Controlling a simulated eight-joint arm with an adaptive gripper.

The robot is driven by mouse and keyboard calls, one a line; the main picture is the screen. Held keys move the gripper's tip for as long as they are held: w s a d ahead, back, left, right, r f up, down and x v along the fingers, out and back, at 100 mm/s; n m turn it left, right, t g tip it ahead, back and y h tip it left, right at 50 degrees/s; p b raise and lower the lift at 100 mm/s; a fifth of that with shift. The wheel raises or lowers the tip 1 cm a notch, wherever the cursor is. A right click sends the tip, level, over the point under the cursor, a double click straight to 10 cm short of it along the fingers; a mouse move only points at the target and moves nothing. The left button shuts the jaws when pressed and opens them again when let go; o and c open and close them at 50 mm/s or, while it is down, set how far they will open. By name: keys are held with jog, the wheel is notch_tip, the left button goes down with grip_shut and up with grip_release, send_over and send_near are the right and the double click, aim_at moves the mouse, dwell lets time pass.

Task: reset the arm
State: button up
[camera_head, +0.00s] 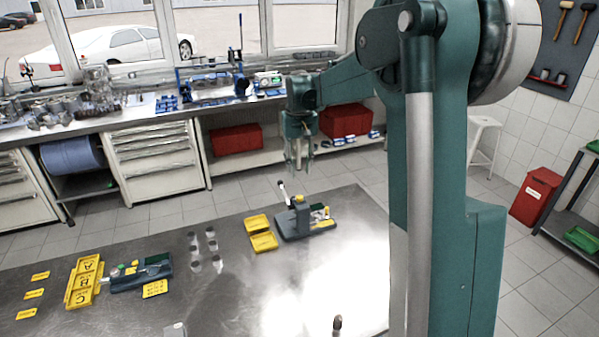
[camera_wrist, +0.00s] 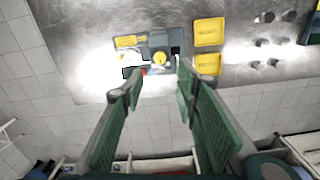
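My gripper (camera_head: 298,165) points down at the end of my teal arm, above the far edge of the metal workbench (camera_head: 330,265). In the wrist view my gripper (camera_wrist: 157,76) shows its two green-padded fingers spread apart, with nothing between them. Beyond the fingertips is a dark grey fixture (camera_head: 293,225) with a yellow knob and an upright lever; it also shows in the wrist view (camera_wrist: 160,40). The gripper appears well clear of the fixture.
Two yellow trays (camera_head: 260,232) lie beside the fixture. Several small metal cylinders (camera_head: 194,248) stand to their left. Yellow A, B, C bins (camera_head: 84,281) and a tool holder (camera_head: 140,274) are further left. A cluttered counter (camera_head: 130,112) runs along the windows. The bench's right part is mostly clear.

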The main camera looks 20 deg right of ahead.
jog(key=shift+s, duration=0.1)
dwell(0.5)
jog(key=s+a+r+n+t+b, duration=0.15)
jog(key=s+a, duration=0.35)
jog(key=s, duration=0.6)
jog(key=s+a+r+m+t+b, duration=0.1)
jog(key=s+a+r+t, duration=0.2)
jog(key=s, duration=0.7)
jog(key=s+a+f+t+b, duration=0.1)
jog(key=s+a+f, duration=0.1)
jog(key=s, duration=0.4)
jog(key=s+a+f+n+b, duration=0.1)
jog(key=s+a+f, duration=0.1)
jog(key=s+f, duration=0.2)
jog(key=s+a+f+t+b, duration=0.1)
jog(key=s+a+f, duration=0.1)
jog(key=s, duration=0.8)
jog(key=shift+a+f+t, duration=0.25)
jog(key=shift+f+t, duration=0.1)
jog(key=shift+f, duration=0.25)
jog(key=shift+c, duration=0.2)
